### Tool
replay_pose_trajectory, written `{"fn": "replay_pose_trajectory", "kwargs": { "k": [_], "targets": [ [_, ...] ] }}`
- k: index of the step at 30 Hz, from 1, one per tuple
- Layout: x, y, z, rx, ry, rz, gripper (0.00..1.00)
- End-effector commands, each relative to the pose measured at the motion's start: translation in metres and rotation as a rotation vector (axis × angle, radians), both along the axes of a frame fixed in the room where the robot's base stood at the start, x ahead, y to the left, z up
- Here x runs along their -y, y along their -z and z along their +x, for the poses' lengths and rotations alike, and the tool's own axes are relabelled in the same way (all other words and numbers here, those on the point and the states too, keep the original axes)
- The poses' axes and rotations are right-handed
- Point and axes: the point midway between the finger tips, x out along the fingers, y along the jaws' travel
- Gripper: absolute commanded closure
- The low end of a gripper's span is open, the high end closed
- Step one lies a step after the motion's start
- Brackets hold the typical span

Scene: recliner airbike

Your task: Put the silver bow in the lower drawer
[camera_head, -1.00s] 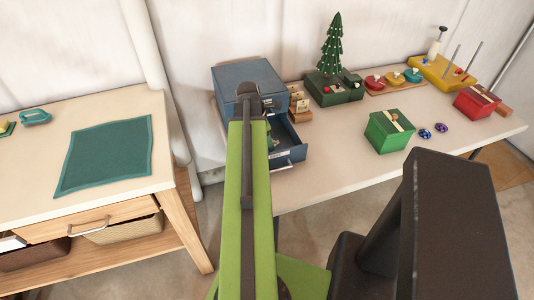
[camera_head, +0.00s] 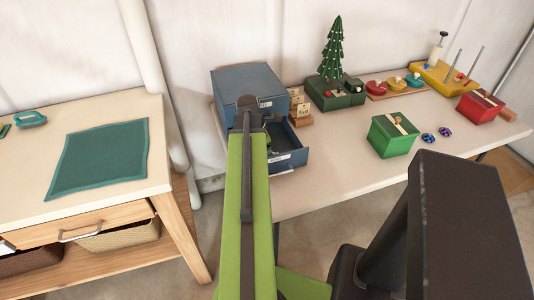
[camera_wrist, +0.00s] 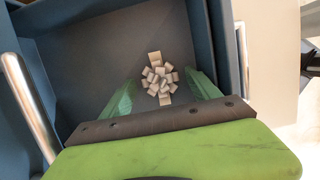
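The silver bow (camera_wrist: 158,80) shows in the wrist view, over the grey floor of an open drawer (camera_wrist: 90,45). I cannot tell for sure that it rests on that floor. My gripper's green fingers (camera_wrist: 160,92) stand apart, one on each side of the bow, with gaps between them and it. In the head view the blue drawer cabinet (camera_head: 235,83) stands at the table's left end with its lower drawer (camera_head: 287,160) pulled out. My green arm hides part of the drawer, and the bow is not visible there.
A green gift box (camera_head: 390,140), two small bows (camera_head: 436,134), a red gift box (camera_head: 480,108) and a small tree (camera_head: 332,50) stand on the table to the right. A second table (camera_head: 60,205) with a green mat (camera_head: 100,158) is at left. A metal drawer handle (camera_wrist: 28,105) is close at left.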

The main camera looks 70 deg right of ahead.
Motion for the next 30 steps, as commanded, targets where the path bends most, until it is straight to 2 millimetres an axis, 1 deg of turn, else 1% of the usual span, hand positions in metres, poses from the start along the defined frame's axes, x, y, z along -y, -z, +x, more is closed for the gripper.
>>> {"fn": "replay_pose_trajectory", "kwargs": {
  "k": [8, 11, 13, 17, 25, 27, 30],
  "targets": [
    [0.000, -0.001, 0.000, 0.000, 0.000, 0.000, 0.29],
    [0.000, -0.007, 0.000, 0.000, 0.001, 0.000, 0.29],
    [-0.001, -0.014, 0.001, 0.000, 0.000, 0.000, 0.29],
    [-0.004, -0.036, 0.005, 0.000, -0.001, 0.000, 0.29],
    [-0.015, -0.097, 0.017, -0.001, 0.000, 0.001, 0.29],
    [-0.017, -0.110, 0.020, -0.001, -0.001, 0.001, 0.29],
    [-0.019, -0.120, 0.023, 0.000, 0.001, 0.001, 0.29]
  ]
}}
